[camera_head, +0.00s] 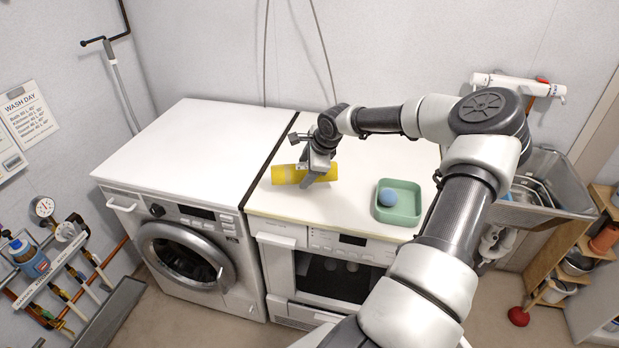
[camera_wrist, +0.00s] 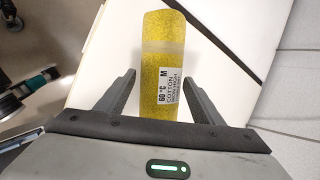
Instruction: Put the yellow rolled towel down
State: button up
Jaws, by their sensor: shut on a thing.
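The yellow rolled towel (camera_head: 286,175) lies level over the left part of the right-hand machine's white top (camera_head: 350,205). In the wrist view the towel (camera_wrist: 165,50) runs up between the two fingers, with a white printed label facing the camera. My gripper (camera_head: 308,183) is shut on the towel, and its fingers (camera_wrist: 161,76) stand on either side of it. I cannot tell whether the towel touches the top.
A green tray (camera_head: 409,216) with a blue ball (camera_head: 388,197) stands to the right on the same top. The white washing machine (camera_head: 190,150) on the left has a bare top. A dark gap separates the machines. A grey sink (camera_head: 560,185) stands at the far right.

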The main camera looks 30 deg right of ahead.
jog(key=shift+f, duration=1.85)
jog(key=shift+f, duration=0.1)
jog(key=o, duration=1.1)
jog(key=shift+o, duration=0.2)
jog(key=v, duration=1.2)
